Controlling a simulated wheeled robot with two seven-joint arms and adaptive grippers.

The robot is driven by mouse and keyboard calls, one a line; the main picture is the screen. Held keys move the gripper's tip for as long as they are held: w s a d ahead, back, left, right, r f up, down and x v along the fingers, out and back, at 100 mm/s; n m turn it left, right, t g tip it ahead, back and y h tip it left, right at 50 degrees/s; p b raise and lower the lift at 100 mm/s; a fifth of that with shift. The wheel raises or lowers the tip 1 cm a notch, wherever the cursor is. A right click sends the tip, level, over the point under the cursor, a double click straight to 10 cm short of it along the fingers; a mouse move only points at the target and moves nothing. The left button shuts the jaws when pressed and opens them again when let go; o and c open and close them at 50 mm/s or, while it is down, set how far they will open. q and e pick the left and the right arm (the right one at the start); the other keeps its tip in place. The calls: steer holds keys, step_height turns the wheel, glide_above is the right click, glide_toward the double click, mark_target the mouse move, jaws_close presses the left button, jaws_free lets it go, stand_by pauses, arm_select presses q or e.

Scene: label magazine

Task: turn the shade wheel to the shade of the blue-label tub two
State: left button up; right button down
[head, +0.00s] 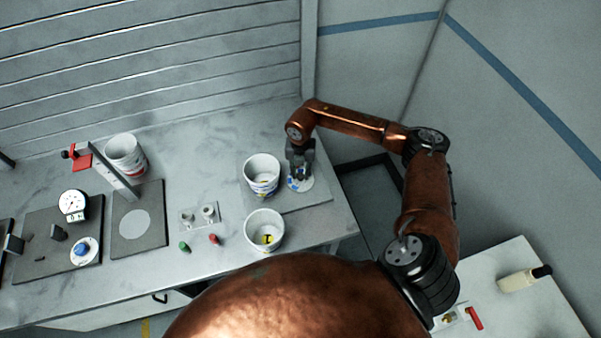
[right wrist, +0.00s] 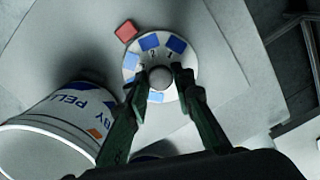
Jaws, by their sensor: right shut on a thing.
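The shade wheel (right wrist: 137,75) is a white disc with patches in several blue shades and small printed numbers; in the head view it shows (head: 304,186) under my right gripper. My right gripper (head: 299,175) points down, with its fingers shut on the wheel's round central knob (right wrist: 160,77). A red square mark (right wrist: 126,30) lies just off the wheel's upper-left rim. Part of the wheel is hidden by the fingers. My left gripper is out of view.
Another white tub (head: 264,228) with a yellow and black label stands nearer. Small green (head: 184,246) and red (head: 213,239) pieces lie left of it. The table's right edge is close to the wheel.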

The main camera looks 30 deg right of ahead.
steer(key=m, duration=0.4)
steer(key=shift+r+m, duration=0.1)
steer(key=shift+m, duration=0.3)
steer(key=m+p, duration=0.1)
steer(key=m, duration=0.2)
steer(key=shift+m, duration=0.3)
steer(key=m+p, duration=0.1)
steer(key=m, duration=0.2)
steer(key=shift+w+m, duration=0.1)
steer(key=shift+m, duration=0.2)
steer(key=m+p, duration=0.1)
steer(key=m, duration=0.3)
steer(key=shift+p, duration=0.35)
steer(key=shift+m, duration=0.3)
steer(key=c, duration=2)
jaws_free()
steer(key=shift+c, duration=0.2)
steer(key=o, duration=0.4)
